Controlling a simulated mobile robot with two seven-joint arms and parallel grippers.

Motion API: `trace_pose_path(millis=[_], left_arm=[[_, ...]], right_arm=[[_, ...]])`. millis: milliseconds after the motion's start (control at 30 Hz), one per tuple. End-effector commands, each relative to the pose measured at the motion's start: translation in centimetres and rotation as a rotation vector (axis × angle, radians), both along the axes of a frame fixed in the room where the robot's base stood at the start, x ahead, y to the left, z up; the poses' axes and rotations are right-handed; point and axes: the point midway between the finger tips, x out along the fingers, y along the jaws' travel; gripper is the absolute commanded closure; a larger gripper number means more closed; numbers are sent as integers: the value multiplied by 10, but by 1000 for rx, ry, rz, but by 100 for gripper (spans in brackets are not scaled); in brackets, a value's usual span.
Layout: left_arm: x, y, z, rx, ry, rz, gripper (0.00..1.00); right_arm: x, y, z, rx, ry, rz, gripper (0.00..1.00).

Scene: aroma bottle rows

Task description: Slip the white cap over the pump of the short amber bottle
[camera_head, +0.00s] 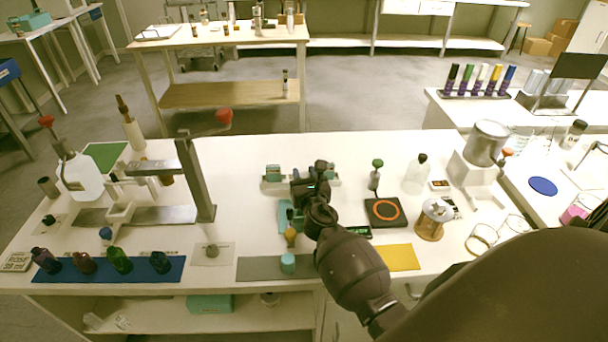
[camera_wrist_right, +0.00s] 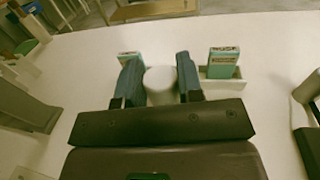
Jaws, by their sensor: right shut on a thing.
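My right gripper (camera_head: 318,170) reaches over the middle of the table, pointing away to the back. In the right wrist view its two dark teal fingers (camera_wrist_right: 160,82) are closed on the sides of the white cap (camera_wrist_right: 160,86). The cap looks upright; its lower part is hidden by the gripper. I cannot make out the cap in the head view. A small amber-coloured piece (camera_head: 290,238) shows just left of my right wrist; it may be the short amber bottle, partly hidden, but I cannot tell. My left gripper is not in view.
A white tray with teal boxes (camera_wrist_right: 224,62) lies behind the fingers. A teal jar (camera_head: 288,263) stands on a grey mat at the front. Dark bottles stand on a blue mat (camera_head: 100,271). A metal stand (camera_head: 195,175) rises at left; a black plate (camera_head: 384,212) lies at right.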

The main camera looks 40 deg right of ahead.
Motion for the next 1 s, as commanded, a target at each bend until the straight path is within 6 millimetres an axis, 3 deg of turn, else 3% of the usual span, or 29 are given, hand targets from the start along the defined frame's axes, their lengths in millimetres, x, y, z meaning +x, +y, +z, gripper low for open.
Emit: trace_pose_path(millis=[467, 1000], left_arm=[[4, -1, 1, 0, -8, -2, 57], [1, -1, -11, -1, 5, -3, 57]], right_arm=[[0, 0, 0, 1, -1, 0, 88], [0, 0, -12, 1, 3, 0, 88]])
